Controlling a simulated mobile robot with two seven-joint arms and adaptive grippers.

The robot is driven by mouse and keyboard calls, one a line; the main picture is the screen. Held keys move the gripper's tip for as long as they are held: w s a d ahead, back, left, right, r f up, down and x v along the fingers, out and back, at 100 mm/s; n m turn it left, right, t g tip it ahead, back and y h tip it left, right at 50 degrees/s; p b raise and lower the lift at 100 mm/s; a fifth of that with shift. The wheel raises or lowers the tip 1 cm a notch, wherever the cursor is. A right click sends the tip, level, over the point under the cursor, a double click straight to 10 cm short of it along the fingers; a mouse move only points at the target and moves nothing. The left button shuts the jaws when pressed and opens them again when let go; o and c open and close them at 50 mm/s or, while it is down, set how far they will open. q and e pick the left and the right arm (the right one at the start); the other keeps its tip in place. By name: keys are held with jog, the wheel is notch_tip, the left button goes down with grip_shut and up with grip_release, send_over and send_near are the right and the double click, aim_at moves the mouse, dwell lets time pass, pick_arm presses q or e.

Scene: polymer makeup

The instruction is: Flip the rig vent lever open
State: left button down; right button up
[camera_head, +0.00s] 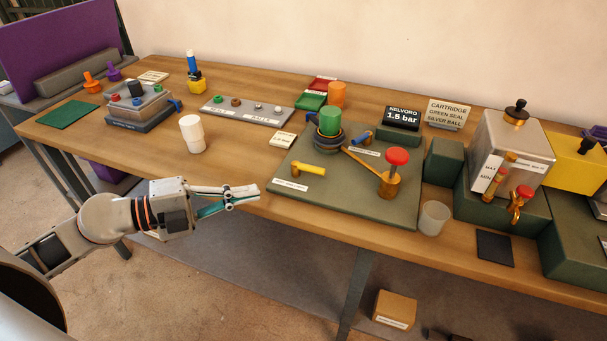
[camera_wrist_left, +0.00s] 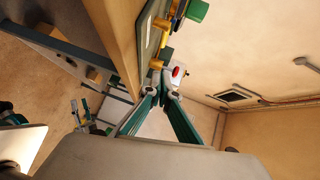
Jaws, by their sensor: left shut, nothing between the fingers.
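The rig is a dark green board (camera_head: 345,205) on the bench. It carries a yellow lever (camera_head: 308,170) on a brass post at its front left, a small blue lever (camera_head: 362,137) at the back, a green cylinder (camera_head: 329,121) in a dark ring, and a red-knobbed brass valve (camera_head: 397,157). Their labels are too small to read, so I cannot tell which lever is the vent. My left gripper (camera_head: 257,194) is shut and empty, left of the board's front corner and apart from the yellow lever. Its fingertips show in the left wrist view (camera_wrist_left: 160,91). A small forked shape there may be my right gripper (camera_wrist_left: 81,113).
A white cup (camera_head: 192,135) stands left on the bench, and a clear cup (camera_head: 433,218) stands right of the board. A grey button panel (camera_head: 247,110) lies behind. A metal tank (camera_head: 510,147) stands on a green base at right. Bench between white cup and board is mostly clear.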

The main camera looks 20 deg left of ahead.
pick_arm(q)
jog(key=p, duration=0.2)
send_near(316, 172)
jog(key=d, duration=0.4)
jog(key=shift+s+d, duration=0.1)
jog(key=shift+s, duration=0.05)
jog(key=w, duration=0.1)
jog(key=w+f+b, duration=0.1)
jog(key=w, duration=0.1)
jog(key=shift+d, duration=0.1)
jog(key=shift+w+b, duration=0.25)
jog(key=shift+b, duration=0.1)
jog(key=shift+w, duration=0.3)
pick_arm(e)
jog(key=shift+s+r, duration=0.1)
jog(key=shift+s, duration=0.05)
